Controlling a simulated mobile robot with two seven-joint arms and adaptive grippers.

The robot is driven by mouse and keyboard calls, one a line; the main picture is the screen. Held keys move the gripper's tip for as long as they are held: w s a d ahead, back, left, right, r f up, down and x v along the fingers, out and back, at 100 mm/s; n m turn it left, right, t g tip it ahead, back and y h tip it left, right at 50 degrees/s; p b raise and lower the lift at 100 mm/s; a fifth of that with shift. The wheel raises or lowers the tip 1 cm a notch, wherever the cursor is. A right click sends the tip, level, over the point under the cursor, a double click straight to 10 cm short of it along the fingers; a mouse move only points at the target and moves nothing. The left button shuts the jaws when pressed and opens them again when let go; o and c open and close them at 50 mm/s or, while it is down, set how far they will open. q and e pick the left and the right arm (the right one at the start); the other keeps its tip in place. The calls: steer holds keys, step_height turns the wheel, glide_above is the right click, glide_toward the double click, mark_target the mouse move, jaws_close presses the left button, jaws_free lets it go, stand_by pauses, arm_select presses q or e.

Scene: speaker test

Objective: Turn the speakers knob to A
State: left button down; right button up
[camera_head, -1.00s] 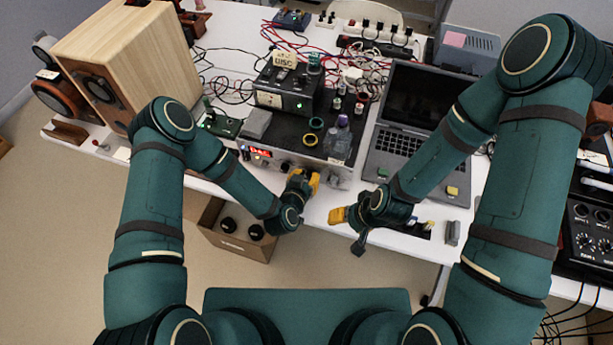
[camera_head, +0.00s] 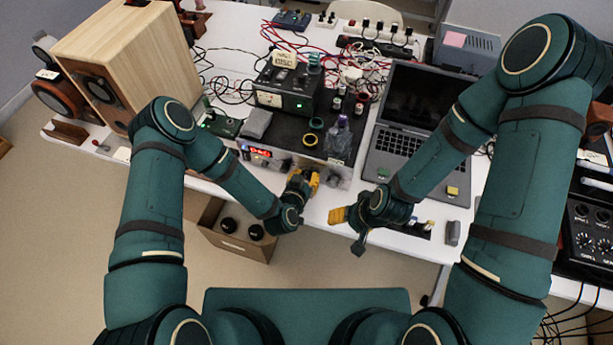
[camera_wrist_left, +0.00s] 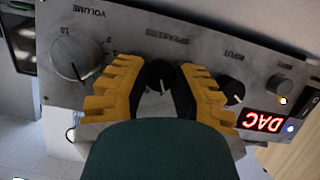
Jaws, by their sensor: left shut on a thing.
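The silver amplifier front panel (camera_wrist_left: 210,50) shows upside down in the left wrist view. Its black SPEAKERS knob (camera_wrist_left: 160,73) sits between the yellow fingers of my left gripper (camera_wrist_left: 158,82), which is shut on it. The knob's pointer and the A mark cannot be made out. In the head view my left gripper (camera_head: 303,179) is at the amplifier's front (camera_head: 335,180) and hides the knob. My right gripper (camera_head: 338,216) hangs apart from the panel, right of the left one, over the table's front edge; its finger gap is not clear.
The VOLUME knob (camera_wrist_left: 75,55) and INPUT knob (camera_wrist_left: 232,90) flank the held knob, with a red DAC display (camera_wrist_left: 263,121) beyond. A laptop (camera_head: 420,110) stands right of the amplifier. A wooden speaker (camera_head: 125,60) stands left. A cardboard box (camera_head: 240,245) is on the floor below.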

arm_select(q)
steer(key=shift+w+r, duration=0.25)
steer(key=shift+r, duration=0.1)
stand_by(0.5)
steer(key=c, duration=0.8)
jaws_free()
steer(key=shift+o, duration=0.3)
steer(key=shift+s+f, duration=0.15)
steer(key=shift+f, duration=0.05)
steer(key=shift+s, duration=0.1)
steer(key=v, duration=1.2)
steer(key=shift+f, duration=0.2)
steer(key=s+a+f+n+g+b, duration=0.4)
steer(key=s+a+n+g, duration=0.1)
steer(key=g, duration=0.5)
steer(key=shift+s+a+f+g+y, duration=0.3)
steer(key=shift+s+a+f, duration=0.05)
steer(key=shift+s+a, duration=0.3)
